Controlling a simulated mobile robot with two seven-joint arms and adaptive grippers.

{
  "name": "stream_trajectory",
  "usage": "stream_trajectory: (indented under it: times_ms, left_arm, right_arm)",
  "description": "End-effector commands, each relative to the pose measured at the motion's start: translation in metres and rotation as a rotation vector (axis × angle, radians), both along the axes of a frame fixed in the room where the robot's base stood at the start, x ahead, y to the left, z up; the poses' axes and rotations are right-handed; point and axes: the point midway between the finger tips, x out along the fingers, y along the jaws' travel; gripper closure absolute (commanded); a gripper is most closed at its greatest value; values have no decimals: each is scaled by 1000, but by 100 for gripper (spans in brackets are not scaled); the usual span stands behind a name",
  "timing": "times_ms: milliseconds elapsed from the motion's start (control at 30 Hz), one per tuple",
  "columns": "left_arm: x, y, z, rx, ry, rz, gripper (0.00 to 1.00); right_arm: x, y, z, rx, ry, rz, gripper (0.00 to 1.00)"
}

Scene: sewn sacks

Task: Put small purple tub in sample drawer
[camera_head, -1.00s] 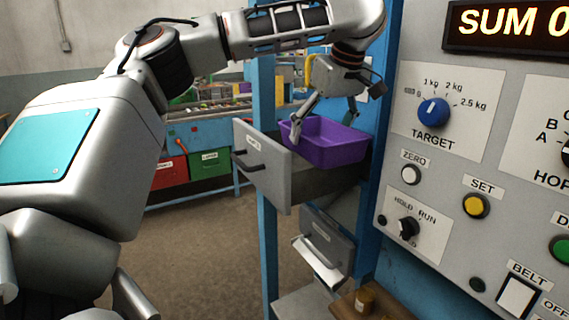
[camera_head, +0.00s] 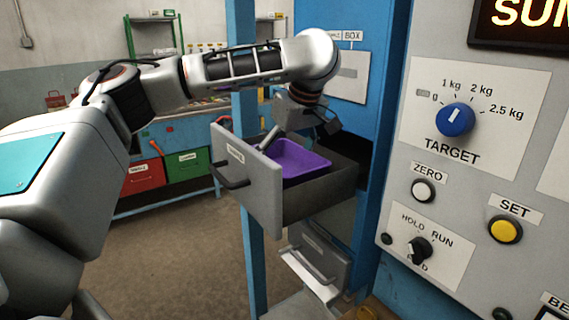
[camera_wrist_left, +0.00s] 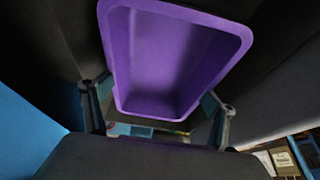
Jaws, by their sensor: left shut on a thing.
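The small purple tub (camera_head: 302,160) sits low inside the pulled-out grey sample drawer (camera_head: 247,178), with its rim near the height of the drawer walls. Whether its base touches the drawer floor is hidden. My left gripper (camera_head: 280,138) reaches down over the drawer from above and is shut on the tub. In the left wrist view the tub (camera_wrist_left: 165,60) is empty, and the fingers of my left gripper (camera_wrist_left: 157,108) lie on both sides of its near end. My right gripper is in neither view.
A second grey drawer (camera_head: 320,256) sits lower in the blue frame (camera_head: 246,60). The control panel (camera_head: 460,150) with knobs and buttons stands close on the right. Red (camera_head: 143,174) and green (camera_head: 188,164) bins stand behind. Open floor lies left of the drawer.

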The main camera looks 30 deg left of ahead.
Motion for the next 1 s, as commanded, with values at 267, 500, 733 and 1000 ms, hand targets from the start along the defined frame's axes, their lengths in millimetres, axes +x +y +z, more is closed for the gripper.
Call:
stream_trajectory:
  times_ms: [267,500,733,1000]
  left_arm:
    - [0,0,-16,-1,-2,1,38]
    - [0,0,-17,0,-1,2,38]
    - [0,0,-18,-1,0,2,0]
    - [0,-1,-11,1,-3,1,0]
  right_arm:
    - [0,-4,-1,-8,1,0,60]
    - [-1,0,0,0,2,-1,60]
    - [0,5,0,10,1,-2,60]
    - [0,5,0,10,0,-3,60]
